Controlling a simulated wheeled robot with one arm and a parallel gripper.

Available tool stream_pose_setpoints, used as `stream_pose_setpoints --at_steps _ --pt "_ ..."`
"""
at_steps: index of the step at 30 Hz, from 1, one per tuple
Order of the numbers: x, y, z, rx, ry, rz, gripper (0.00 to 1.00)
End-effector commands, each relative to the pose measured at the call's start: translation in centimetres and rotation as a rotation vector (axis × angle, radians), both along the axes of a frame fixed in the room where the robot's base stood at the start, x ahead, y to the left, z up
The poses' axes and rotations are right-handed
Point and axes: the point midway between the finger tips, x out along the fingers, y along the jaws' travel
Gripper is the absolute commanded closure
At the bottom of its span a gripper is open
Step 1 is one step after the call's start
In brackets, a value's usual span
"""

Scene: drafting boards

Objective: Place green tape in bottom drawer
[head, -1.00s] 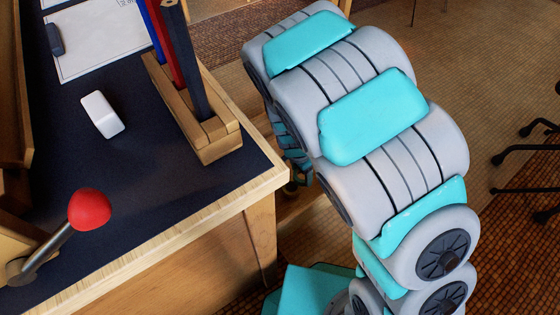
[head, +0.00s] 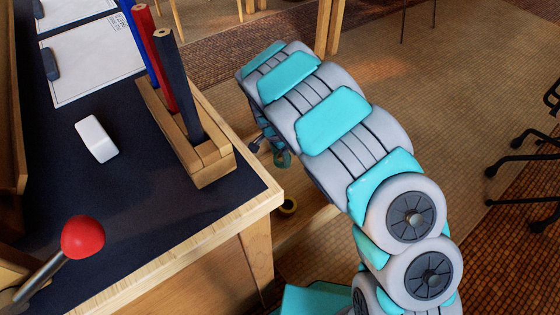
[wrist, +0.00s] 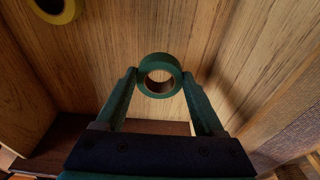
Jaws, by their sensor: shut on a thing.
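The green tape (wrist: 160,76) is a roll seen in the wrist view, held between the two fingertips of my gripper (wrist: 160,80). My gripper is shut on its outer sides. The tape seems to be above this floor; I cannot tell the gap. Which drawer level this is cannot be told.
A yellow tape roll (wrist: 53,10) lies in the drawer, at the wrist view's upper left. The dark desk top (head: 130,215) carries a wooden pencil holder (head: 212,165), a white eraser (head: 96,139) and a red-knobbed lever (head: 82,238).

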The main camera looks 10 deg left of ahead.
Motion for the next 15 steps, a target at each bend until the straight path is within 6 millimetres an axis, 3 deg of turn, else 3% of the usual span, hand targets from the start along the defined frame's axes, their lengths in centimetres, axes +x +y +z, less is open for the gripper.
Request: stream_pose_setpoints --at_steps 2,9,15 --pt "0.4 0.2 -0.1 0.001 -0.001 0.001 0.83" --pt "0.2 0.2 -3.3 0.0 0.001 0.0 0.83" --pt "0.3 0.2 -3.5 0.001 -0.001 -0.001 0.83"
